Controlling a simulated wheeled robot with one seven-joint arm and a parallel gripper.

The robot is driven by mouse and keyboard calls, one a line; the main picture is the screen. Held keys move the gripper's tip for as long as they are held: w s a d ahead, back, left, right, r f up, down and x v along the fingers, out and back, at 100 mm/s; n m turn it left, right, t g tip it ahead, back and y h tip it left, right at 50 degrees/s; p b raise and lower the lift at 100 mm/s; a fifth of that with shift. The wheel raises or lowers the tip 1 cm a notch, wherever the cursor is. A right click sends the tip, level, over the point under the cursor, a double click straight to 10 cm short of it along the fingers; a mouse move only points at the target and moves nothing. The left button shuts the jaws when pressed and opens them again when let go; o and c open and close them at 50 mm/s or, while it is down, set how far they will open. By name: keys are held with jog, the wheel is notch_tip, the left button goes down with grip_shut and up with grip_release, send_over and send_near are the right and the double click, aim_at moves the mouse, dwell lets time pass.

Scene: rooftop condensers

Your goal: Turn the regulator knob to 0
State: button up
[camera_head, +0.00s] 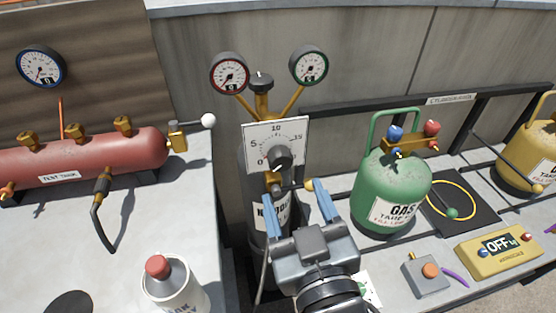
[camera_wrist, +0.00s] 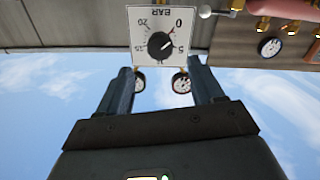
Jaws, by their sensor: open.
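The regulator knob (camera_head: 280,157) is dark and round, on a white dial plate (camera_head: 262,133) marked in BAR. In the wrist view the plate (camera_wrist: 136,22) appears upside down, with the knob (camera_wrist: 160,45) at its middle. The knob's white pointer mark seems to lie between 0 and 5. My gripper (camera_head: 291,187) has blue fingers and is open and empty, just below and in front of the knob. In the wrist view, the gripper (camera_wrist: 161,70) has its fingers spread to either side of the knob's line, with the knob beyond the tips, apparently untouched.
Two gauges (camera_head: 229,73) (camera_head: 308,67) stand above the plate on brass stems. A red test tank (camera_head: 85,155) and a white-handled valve (camera_head: 208,121) are on the left. A green gas cylinder (camera_head: 390,190) stands close on the right. A red-capped can (camera_head: 172,285) is front left.

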aim_at(282, 163)
jog(key=shift+p+x, duration=0.45)
jog(key=shift+x, duration=3.4)
jog(key=shift+a, duration=0.1)
jog(key=shift+c, duration=0.4)
jog(key=c, duration=1)
jog(key=shift+n, duration=0.4)
jog(key=o, duration=1.1)
jog(key=shift+s, duration=0.1)
